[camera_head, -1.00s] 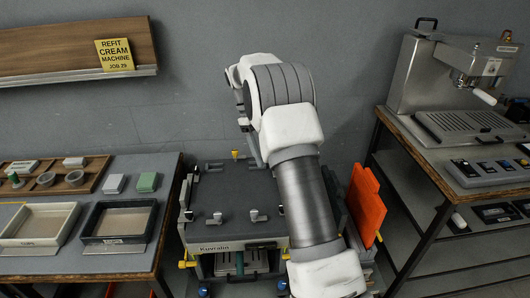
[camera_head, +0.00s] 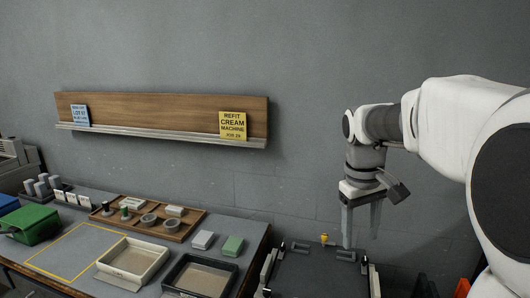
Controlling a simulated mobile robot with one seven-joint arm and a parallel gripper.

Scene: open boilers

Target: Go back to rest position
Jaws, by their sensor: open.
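My gripper (camera_head: 361,222) hangs pointing down at the right of the head view, at the end of my raised white arm. Its two grey fingers are apart with nothing between them. It is in front of the grey wall and appears above the dark-topped unit (camera_head: 315,275), whose lower part is cut off by the frame. I cannot tell how far the fingertips are from that top.
A workbench at left bears a cream tray (camera_head: 133,262), a black tray (camera_head: 201,277), a wooden parts board (camera_head: 150,219) and a green bin (camera_head: 33,224). A wall shelf (camera_head: 160,115) holds a yellow sign (camera_head: 233,125) and a blue sign (camera_head: 80,115).

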